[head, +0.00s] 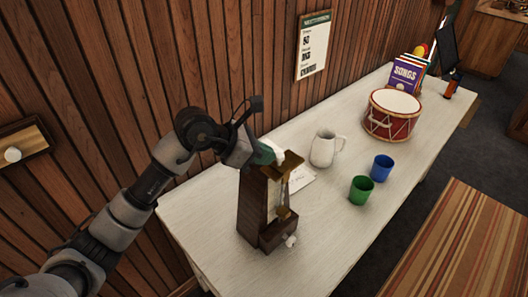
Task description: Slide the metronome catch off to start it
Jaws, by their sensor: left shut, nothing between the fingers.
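The metronome (249,214) is a dark wooden upright case standing near the left end of the white table. Its front has a pale face with a brass-coloured part (284,212) low on it. A brass-coloured piece (293,160) sits at its top, which may be the catch. A white knob (291,240) shows low on its side. My left gripper (277,154) is at the top of the metronome, beside the brass-coloured piece, shut and empty. I cannot tell whether it touches. The gripper and arm hide part of the top. My right gripper is not in view.
A paper card (300,179) lies just behind the metronome. A white jug (322,149), green cup (361,190), blue cup (382,168) and red drum (391,117) stand farther along the table (345,235). The wood-panelled wall is close on the left. The table's front end is clear.

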